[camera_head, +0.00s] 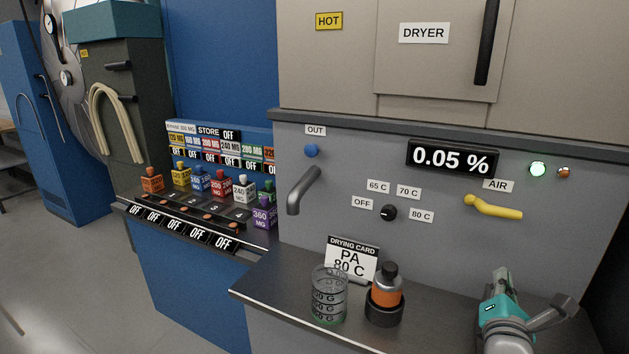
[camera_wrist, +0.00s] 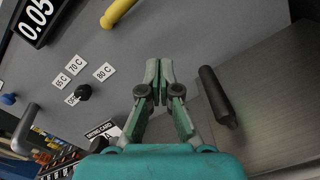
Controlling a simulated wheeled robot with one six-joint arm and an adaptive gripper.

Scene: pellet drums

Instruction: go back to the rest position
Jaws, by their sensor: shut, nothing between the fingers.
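My gripper (camera_wrist: 158,82) is shut and empty in the wrist view, its green fingers together in front of the grey dryer panel. In the head view my gripper (camera_head: 497,280) is at the lower right, above the steel shelf and below the yellow AIR lever. The dryer panel (camera_head: 352,250) shows a display (camera_head: 452,160) reading 0.05 % and a lit green lamp (camera_head: 538,169). The temperature knob (camera_head: 389,213) sits among labels OFF, 65 C, 70 C and 80 C; its exact pointing is hard to tell. The yellow AIR lever (camera_head: 493,207) lies nearly level.
On the shelf (camera_head: 262,285) stand a clear marked beaker (camera_head: 329,296), an orange bottle with black cap (camera_head: 386,290) in a dark holder, and a drying card (camera_head: 351,262) reading PA 80 C. A spout (camera_head: 302,192) juts out above. The store rack (camera_head: 205,225) holds several coloured weights at left.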

